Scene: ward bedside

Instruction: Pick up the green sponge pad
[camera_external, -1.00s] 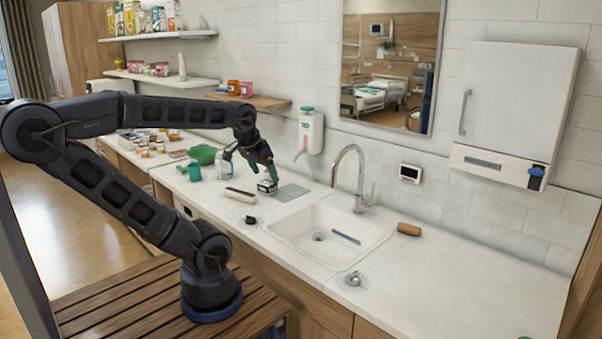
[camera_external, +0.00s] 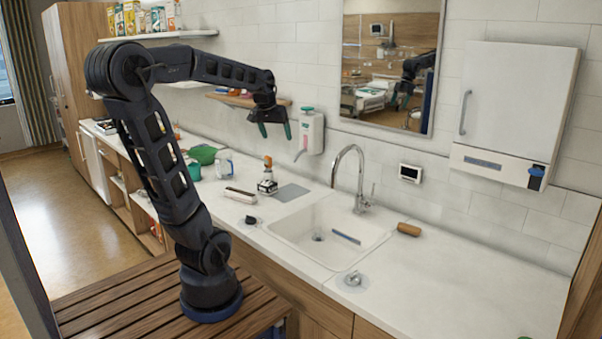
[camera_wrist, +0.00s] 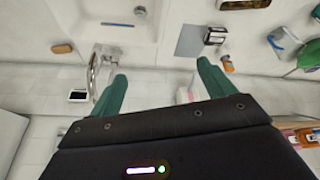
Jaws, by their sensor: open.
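My gripper (camera_external: 275,131) is raised above the counter, left of the wall soap dispenser. Its green fingers are apart and empty, and they also show in the wrist view (camera_wrist: 161,72). I cannot clearly make out a green sponge pad. A small green patch (camera_external: 525,337) shows at the bottom right edge of the external view, on the counter; it is cut off and I cannot tell what it is.
An orange-topped bottle (camera_external: 267,186) stands beside a grey mat (camera_external: 292,192), left of the sink (camera_external: 290,242) and faucet (camera_external: 349,170). A soap dispenser (camera_external: 311,132) and shelf (camera_external: 225,98) are near my gripper. The right counter is mostly clear.

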